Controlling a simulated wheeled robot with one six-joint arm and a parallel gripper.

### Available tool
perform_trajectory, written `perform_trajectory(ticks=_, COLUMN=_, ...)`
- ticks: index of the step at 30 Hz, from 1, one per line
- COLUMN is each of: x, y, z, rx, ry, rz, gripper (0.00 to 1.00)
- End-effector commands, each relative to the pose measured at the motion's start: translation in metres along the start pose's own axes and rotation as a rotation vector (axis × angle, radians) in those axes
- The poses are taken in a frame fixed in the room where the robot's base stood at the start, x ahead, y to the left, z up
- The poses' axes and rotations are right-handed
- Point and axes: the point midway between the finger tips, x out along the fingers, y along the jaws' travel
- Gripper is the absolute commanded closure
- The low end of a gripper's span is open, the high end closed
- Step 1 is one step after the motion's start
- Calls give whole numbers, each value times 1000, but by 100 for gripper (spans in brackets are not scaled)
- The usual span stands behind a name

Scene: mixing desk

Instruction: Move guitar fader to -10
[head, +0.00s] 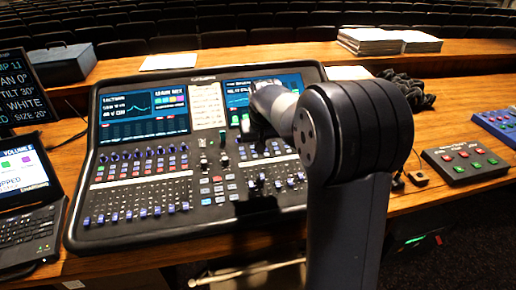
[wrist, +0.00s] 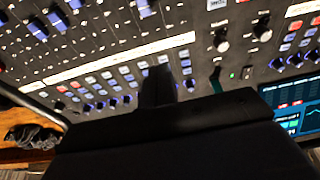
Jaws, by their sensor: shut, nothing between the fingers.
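The mixing desk (head: 218,212) stands on the wooden table. It has a left bank of blue-capped faders (head: 143,213) and a right bank (head: 278,184) partly hidden by my arm. The labels are too small to read, so I cannot tell which fader is guitar. In the wrist view, blue fader caps (wrist: 145,8) show along the top edge. My gripper (wrist: 159,82) is shut and empty, over the buttons and pale label strip of the right bank, apart from the fader caps. In the head view my arm mostly hides it.
A laptop (head: 30,220) and a dark monitor (head: 20,90) stand left of the desk. A small button box (head: 465,160) and a coiled black cable (head: 412,92) lie to the right. Paper stacks (head: 375,41) are at the back.

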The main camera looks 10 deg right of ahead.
Motion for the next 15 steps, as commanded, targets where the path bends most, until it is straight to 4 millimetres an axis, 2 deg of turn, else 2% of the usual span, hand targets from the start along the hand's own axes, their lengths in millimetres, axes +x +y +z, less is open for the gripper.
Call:
perform_trajectory(ticks=6, x=48, y=0, z=1, rx=2, ry=-6, rz=-1, gripper=100)
perform_trajectory(ticks=11, x=79, y=0, z=1, rx=3, ry=-6, rz=-1, gripper=100)
perform_trajectory(ticks=15, x=71, y=0, z=19, rx=4, ry=-2, rz=-2, gripper=100)
